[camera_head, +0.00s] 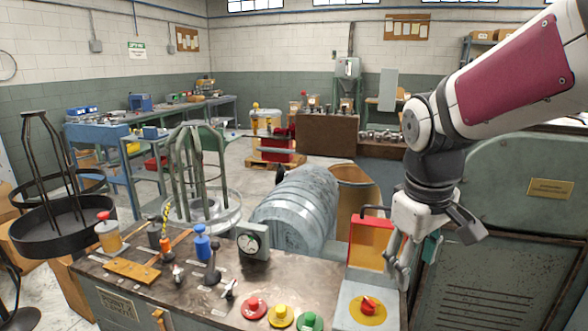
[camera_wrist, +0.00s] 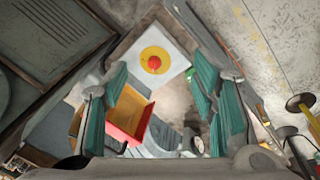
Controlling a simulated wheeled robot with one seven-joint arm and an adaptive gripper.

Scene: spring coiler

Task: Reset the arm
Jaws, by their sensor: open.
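My gripper (camera_head: 408,262) hangs from the arm at the right, pointing down above the right end of the workbench. Its fingers are apart and nothing is between them. In the wrist view the gripper (camera_wrist: 160,105) shows teal pads on both sides, wide apart. Below it is a red knob (camera_head: 367,305) on a yellow disc on a pale panel (camera_head: 345,318). The same red knob (camera_wrist: 154,62) shows between the fingers in the wrist view. The gripper is apart from the knob. A red and yellow open box (camera_head: 370,240) stands just left of the gripper.
The bench top (camera_head: 190,285) carries red (camera_head: 254,307), yellow (camera_head: 281,316) and green (camera_head: 311,321) buttons, a dial gauge (camera_head: 252,243), small levers and bottles. A large grey-green cabinet (camera_head: 500,260) stands close on the right. A grey ribbed drum (camera_head: 298,205) lies behind the bench.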

